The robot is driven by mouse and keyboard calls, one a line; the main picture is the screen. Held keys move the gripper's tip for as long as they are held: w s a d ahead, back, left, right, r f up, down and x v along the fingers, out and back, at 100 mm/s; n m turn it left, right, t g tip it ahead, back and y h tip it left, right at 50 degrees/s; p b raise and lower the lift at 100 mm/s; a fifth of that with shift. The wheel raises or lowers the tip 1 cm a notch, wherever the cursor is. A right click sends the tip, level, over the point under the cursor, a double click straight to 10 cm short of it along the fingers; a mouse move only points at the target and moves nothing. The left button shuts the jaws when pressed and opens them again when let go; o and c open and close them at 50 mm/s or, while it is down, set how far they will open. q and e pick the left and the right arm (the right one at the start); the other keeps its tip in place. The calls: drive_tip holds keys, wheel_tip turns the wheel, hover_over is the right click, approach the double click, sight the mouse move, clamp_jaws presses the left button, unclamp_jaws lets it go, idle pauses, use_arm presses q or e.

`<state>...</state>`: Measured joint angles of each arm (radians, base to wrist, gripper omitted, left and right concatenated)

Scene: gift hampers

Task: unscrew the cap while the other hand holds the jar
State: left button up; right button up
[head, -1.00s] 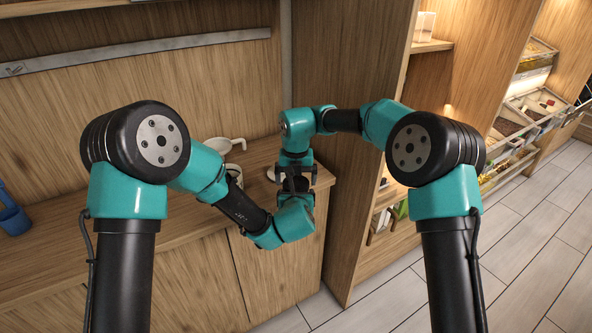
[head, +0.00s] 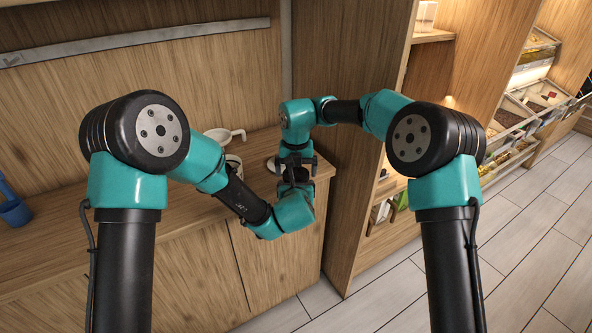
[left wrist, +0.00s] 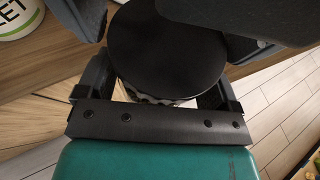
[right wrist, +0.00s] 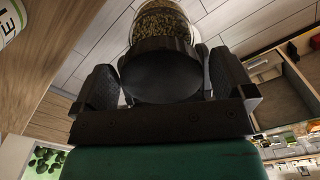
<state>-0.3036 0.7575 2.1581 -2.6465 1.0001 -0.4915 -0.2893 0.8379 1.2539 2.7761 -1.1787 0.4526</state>
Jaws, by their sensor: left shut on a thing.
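A jar with grains (right wrist: 165,22) in it shows best in the right wrist view, with its round black cap (right wrist: 160,72) towards that camera. The left wrist view shows a dark round face, apparently the cap (left wrist: 165,50), with a strip of the jar (left wrist: 155,98) below. My left gripper (head: 295,179) is shut on the jar, held in the air by the counter's right end. My right gripper (head: 298,160) is over the cap, its fingers standing on both sides with what look like slim gaps. The jar is mostly hidden in the head view.
The wooden counter (head: 90,225) runs along the left. A white cup (head: 220,136) and a can (head: 233,163) stand on it behind my left arm. A tall wooden shelf unit (head: 350,190) rises right of the grippers. Floor lies beyond.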

drive_tip(key=shift+r, duration=0.15)
drive_tip(key=shift+r, duration=2.1)
wheel_tip(320, 180, up, 8)
drive_tip(key=shift+f, duration=0.2)
drive_tip(key=shift+f, duration=0.15)
wheel_tip(320, 180, down, 12)
drive_tip(key=shift+r, duration=0.1)
drive_tip(key=shift+c, duration=0.5)
